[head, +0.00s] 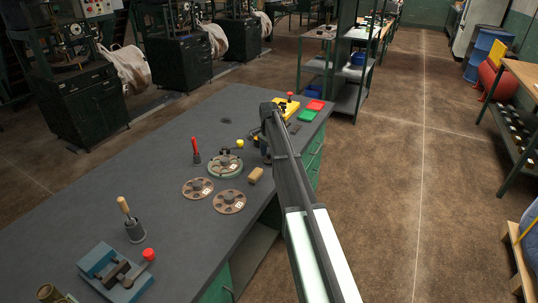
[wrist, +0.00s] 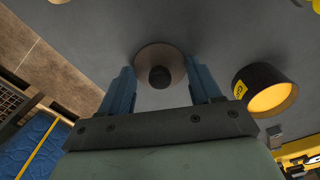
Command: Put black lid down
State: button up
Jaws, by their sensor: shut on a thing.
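A round dark lid (wrist: 147,58) with a black knob in its middle shows in the wrist view between my two blue fingers. In the head view my arm reaches over the table's right edge, and the arm hides the lid and most of the gripper there.
A black container with a yellow inside (wrist: 268,97) is right of the lid. A dark round patch (head: 226,121) lies in clear space farther back.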

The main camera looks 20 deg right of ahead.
aim_at(269, 154)
jog(key=o, duration=1)
jog(key=shift+f, duration=0.1)
notch_tip(269, 154, up, 12)
jog(key=shift+r, duration=0.15)
